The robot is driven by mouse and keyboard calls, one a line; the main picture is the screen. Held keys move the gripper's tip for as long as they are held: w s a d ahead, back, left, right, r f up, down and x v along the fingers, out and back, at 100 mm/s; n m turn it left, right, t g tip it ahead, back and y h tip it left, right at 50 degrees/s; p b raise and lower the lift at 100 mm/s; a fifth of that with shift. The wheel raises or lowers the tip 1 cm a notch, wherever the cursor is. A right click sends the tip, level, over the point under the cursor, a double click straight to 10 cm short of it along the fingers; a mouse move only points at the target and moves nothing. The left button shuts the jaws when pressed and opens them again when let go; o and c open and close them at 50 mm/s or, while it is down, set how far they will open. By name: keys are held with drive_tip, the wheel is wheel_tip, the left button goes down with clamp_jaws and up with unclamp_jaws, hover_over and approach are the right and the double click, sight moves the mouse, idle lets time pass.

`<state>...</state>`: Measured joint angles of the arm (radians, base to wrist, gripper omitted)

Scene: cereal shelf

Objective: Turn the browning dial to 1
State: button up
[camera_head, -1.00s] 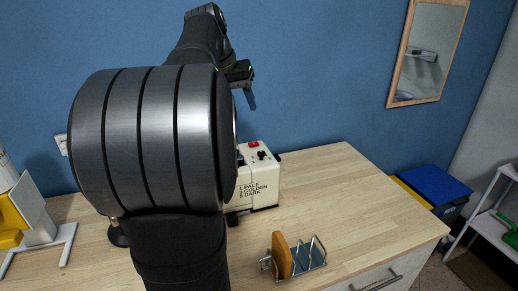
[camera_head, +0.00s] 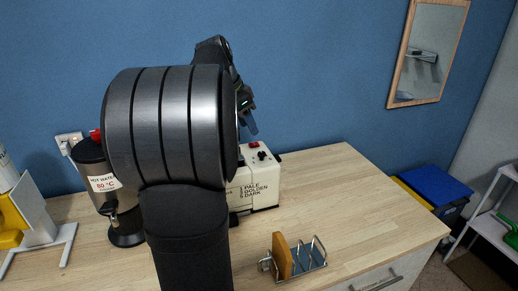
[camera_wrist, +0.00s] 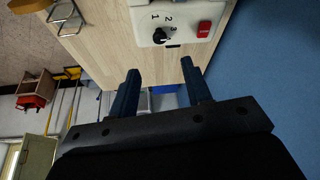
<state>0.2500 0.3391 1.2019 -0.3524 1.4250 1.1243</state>
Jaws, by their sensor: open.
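The cream toaster (camera_head: 262,190) stands on the counter, partly hidden behind my arm. Its front has printed lines including PALE, GOLDEN and DARK. The black browning dial (camera_wrist: 160,36) is on its top panel in the wrist view, with the numbers 1, 2 and 3 around it. I cannot tell for sure which number its pointer marks. A red button (camera_wrist: 204,29) sits beside it. My gripper (camera_wrist: 160,68) is open and empty, its two dark blue fingers apart and clear of the dial. In the head view its fingers (camera_head: 250,122) show above the toaster.
A hot water dispenser (camera_head: 91,155) stands left of my arm. A wire toast rack (camera_head: 314,256) with a slice of toast (camera_head: 281,255) stands in front of the toaster. The counter to the right (camera_head: 350,190) is clear. A blue wall is behind.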

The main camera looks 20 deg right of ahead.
sight(261, 153)
drive_tip(key=x, duration=1)
drive_tip(key=shift+d+f, duration=0.15)
drive_tip(key=shift+f, duration=0.15)
drive_tip(key=c, duration=1)
